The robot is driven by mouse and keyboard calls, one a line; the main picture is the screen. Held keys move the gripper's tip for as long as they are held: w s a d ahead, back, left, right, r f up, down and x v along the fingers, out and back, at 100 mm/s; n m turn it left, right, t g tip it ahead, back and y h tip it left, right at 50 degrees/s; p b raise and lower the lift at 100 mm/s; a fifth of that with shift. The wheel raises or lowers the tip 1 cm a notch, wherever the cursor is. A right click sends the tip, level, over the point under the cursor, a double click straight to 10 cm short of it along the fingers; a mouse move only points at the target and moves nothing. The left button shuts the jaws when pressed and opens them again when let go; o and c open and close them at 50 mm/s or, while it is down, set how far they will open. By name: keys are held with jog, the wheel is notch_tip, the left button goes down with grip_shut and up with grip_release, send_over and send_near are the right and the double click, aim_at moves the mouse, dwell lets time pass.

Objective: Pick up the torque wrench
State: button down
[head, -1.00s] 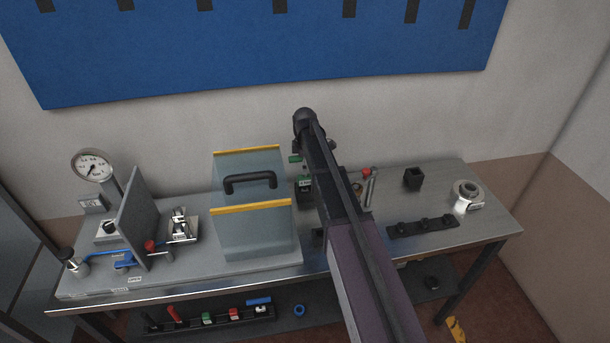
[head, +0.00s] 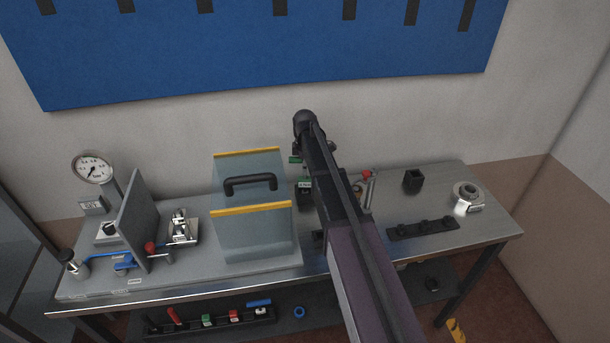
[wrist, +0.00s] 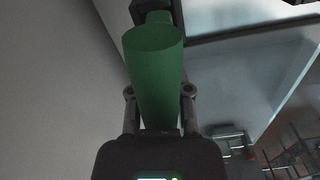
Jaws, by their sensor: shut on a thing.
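The torque wrench (wrist: 155,75) shows in the wrist view as a thick green cylindrical grip with a darker part behind its far end. My gripper (wrist: 160,92) is shut on this green grip, one finger on each side. The rest of the wrench is hidden or out of the picture. In the head view my arm covers most of the gripper, and only small green and dark parts show left of the arm, above the bench. I cannot tell from this view how high the wrench is.
A clear hood (head: 250,235) with yellow edges and a black handle stands left of my arm on the metal bench (head: 345,262). A gauge (head: 93,168) and clamps are further left. A black strip (head: 422,229), a black cup (head: 413,180) and a round metal fitting (head: 467,196) are right.

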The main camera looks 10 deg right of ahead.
jog(key=shift+r, duration=0.1)
notch_tip(320, 180, up, 10)
jog(key=p, duration=1)
dwell(0.9)
